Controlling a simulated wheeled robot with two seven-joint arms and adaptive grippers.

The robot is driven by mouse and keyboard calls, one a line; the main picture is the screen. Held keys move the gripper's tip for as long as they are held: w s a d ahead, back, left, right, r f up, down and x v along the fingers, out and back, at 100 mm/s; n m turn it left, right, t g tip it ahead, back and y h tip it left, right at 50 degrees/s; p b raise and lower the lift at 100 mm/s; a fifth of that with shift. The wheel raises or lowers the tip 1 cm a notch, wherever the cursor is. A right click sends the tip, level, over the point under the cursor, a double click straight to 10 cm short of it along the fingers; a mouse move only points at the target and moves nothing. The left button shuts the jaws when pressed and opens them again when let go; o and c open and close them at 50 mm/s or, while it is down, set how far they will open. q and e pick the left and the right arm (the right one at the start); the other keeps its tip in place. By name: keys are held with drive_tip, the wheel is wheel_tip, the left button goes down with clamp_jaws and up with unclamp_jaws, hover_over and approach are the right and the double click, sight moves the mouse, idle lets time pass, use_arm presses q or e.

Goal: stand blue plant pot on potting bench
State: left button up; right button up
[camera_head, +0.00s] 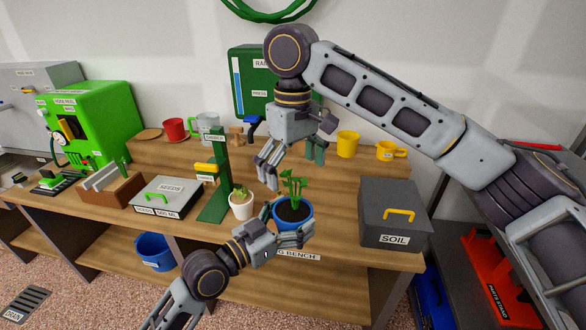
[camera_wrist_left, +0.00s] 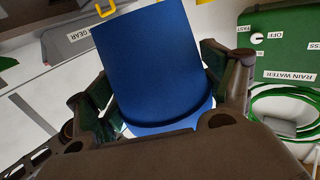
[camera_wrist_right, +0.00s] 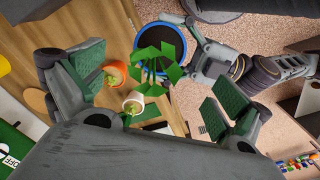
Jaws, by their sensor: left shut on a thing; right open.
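The blue plant pot (camera_head: 308,214) holds dark soil and a green leafy plant. My left gripper (camera_head: 287,223) is shut on it near the front edge of the potting bench (camera_head: 340,243). In the left wrist view the blue wall of the pot (camera_wrist_left: 160,60) lies between both fingers. I cannot tell if its base touches the bench. My right gripper (camera_head: 268,168) is open and empty, above and a little left of the plant. In the right wrist view the pot's blue rim (camera_wrist_right: 183,45) and leaves show beyond the open fingers.
A white pot (camera_head: 241,205) stands just left of the blue one, beside a green stand (camera_head: 215,190). A grey soil box (camera_head: 394,215) is at the right and a seed box (camera_head: 165,196) at the left. Cups line the raised back shelf. Bench top between pot and soil box looks clear.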

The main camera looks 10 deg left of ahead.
sight(293, 210)
use_arm(q)
drive_tip(key=shift+r, duration=0.15)
use_arm(e)
drive_tip(key=shift+f, duration=0.15)
drive_tip(key=shift+f, duration=5.85)
drive_tip(key=shift+c, duration=0.3)
drive_tip(key=c, duration=1.4)
use_arm(q)
drive_tip(key=o, duration=1.6)
use_arm(e)
drive_tip(key=shift+c, duration=0.7)
drive_tip(key=shift+r, duration=0.1)
